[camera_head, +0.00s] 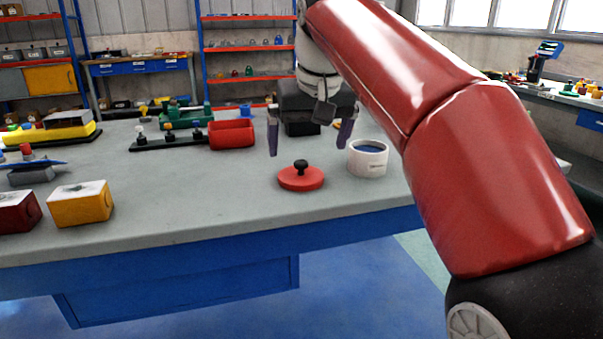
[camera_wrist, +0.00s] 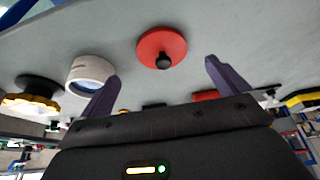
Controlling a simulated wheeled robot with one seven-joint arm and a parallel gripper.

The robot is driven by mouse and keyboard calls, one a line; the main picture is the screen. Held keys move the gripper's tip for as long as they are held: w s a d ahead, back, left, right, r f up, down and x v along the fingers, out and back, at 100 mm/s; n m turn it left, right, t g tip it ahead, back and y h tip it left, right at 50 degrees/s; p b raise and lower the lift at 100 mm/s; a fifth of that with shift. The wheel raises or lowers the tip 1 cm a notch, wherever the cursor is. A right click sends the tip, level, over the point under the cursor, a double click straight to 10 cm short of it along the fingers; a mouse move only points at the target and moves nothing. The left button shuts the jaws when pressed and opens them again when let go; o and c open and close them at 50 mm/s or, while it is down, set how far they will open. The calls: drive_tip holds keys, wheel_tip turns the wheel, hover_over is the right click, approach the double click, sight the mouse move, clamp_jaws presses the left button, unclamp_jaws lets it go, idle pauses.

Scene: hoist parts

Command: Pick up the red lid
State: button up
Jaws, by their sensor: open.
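The red lid (camera_head: 301,178) is a flat disc with a black knob, lying on the grey workbench (camera_head: 200,215) near its front edge. In the wrist view the red lid (camera_wrist: 150,42) lies beyond my fingertips, between their two lines. My gripper (camera_head: 310,142) is open and empty, above the bench and above the lid in the head view. Its two purple fingers stand wide apart and do not touch the lid. In the wrist view my gripper (camera_wrist: 162,72) shows nothing between its fingers.
A white cylindrical pot (camera_head: 367,162) with a blue inside stands just right of the lid. A red bin (camera_head: 232,135) and a black strip with several knobs (camera_head: 168,142) are farther back. A yellow box (camera_head: 80,205) stands at the left. The bench left of the lid is clear.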

sight(302, 163)
drive_tip(key=shift+w+a, duration=0.2)
drive_tip(key=shift+a, duration=0.05)
drive_tip(key=shift+w+f, duration=0.1)
drive_tip(key=shift+f, duration=0.15)
drive_tip(key=b+x, duration=0.1)
drive_tip(key=x, duration=0.6)
drive_tip(key=shift+w+r+b, duration=0.1)
drive_tip(key=shift+w+b, duration=0.05)
drive_tip(key=shift+b, duration=0.15)
drive_tip(key=shift+c, duration=0.4)
drive_tip(key=c, duration=0.8)
drive_tip(key=shift+c, duration=0.2)
drive_tip(key=shift+r, duration=0.2)
